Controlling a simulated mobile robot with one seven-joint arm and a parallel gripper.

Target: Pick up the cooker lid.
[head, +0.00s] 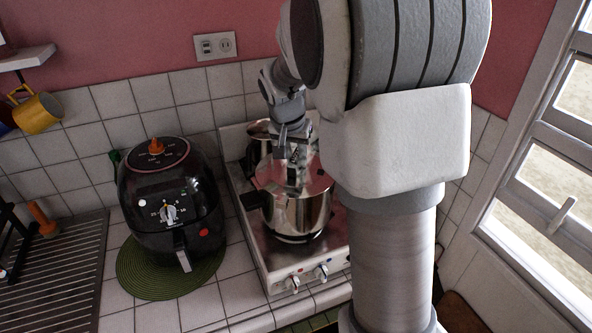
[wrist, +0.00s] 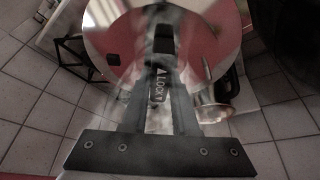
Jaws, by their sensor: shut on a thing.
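The steel cooker (head: 298,213) stands on the stove with a dark side handle pointing left. Its shiny round lid (head: 315,183) lies over the cooker's mouth in the head view; I cannot tell whether there is a gap below it. My gripper (head: 292,185) reaches down from above to the lid's middle. In the wrist view the lid (wrist: 110,45) fills the top, reflecting pink. The fingers (wrist: 163,45) close on a dark part of the lid, near a strip marked "LOCK". The exact contact is blurred.
A black air fryer (head: 170,200) stands left of the stove (head: 262,262) on a green round mat (head: 135,280). Another pot (head: 258,132) sits behind the cooker. A yellow mug (head: 38,113) hangs at the far left. A window (head: 545,170) is at the right.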

